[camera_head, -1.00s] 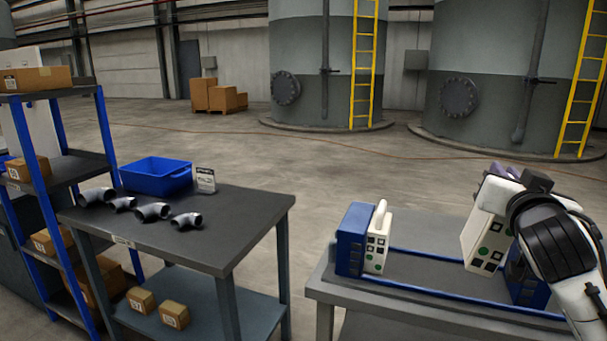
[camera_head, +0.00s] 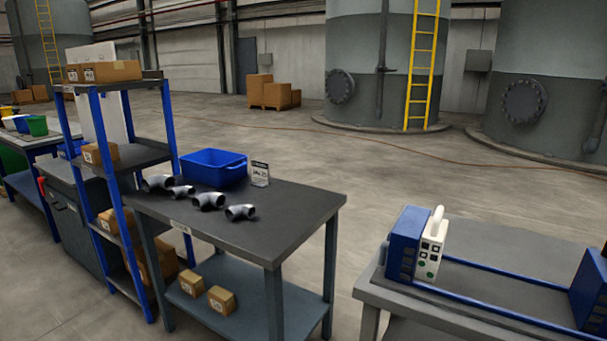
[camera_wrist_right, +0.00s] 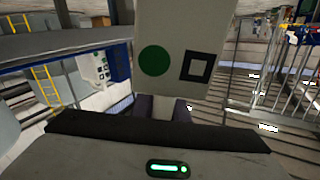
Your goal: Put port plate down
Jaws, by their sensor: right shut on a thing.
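The white port plate (camera_wrist_right: 185,50), with a green circle and a black square on its face, is in the right wrist view. My right gripper (camera_wrist_right: 160,108) is shut on its lower edge; the plate's top is cut off by the frame. Neither gripper shows in the head view. There, the filter press has two blue rails (camera_head: 490,302) between a blue end block (camera_head: 405,245) and another blue block (camera_head: 590,290) at the right edge. A white handled plate (camera_head: 431,250) stands upright against the left block. The rail span right of it is empty.
A dark table (camera_head: 300,205) to the left holds several grey pipe elbows (camera_head: 208,200), a blue bin (camera_head: 214,168) and a small sign (camera_head: 260,174). Beside it stands a blue-framed shelf (camera_head: 112,160) with boxes. Open floor lies between table and press.

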